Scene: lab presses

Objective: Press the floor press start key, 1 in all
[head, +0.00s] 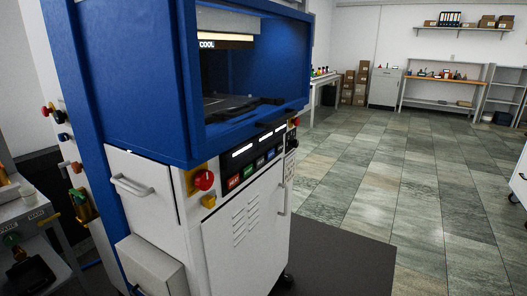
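The floor press (130,75) is a tall blue and white machine filling the left and middle of the head view. Its open chamber (235,75) faces right, under a lit strip reading "COOL". A dark control panel (258,150) on its white front carries two lit displays and a row of small coloured keys. A green key (260,162) sits between a red key (248,171) and a blue key (271,153). The key labels are too small to read, so I cannot tell which is the start key. My gripper is not in view.
A drawer handle (132,186) and a door handle (283,198) stick out. A dark mat (345,262) lies before the press. Tiled floor (400,185) is open rightward.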

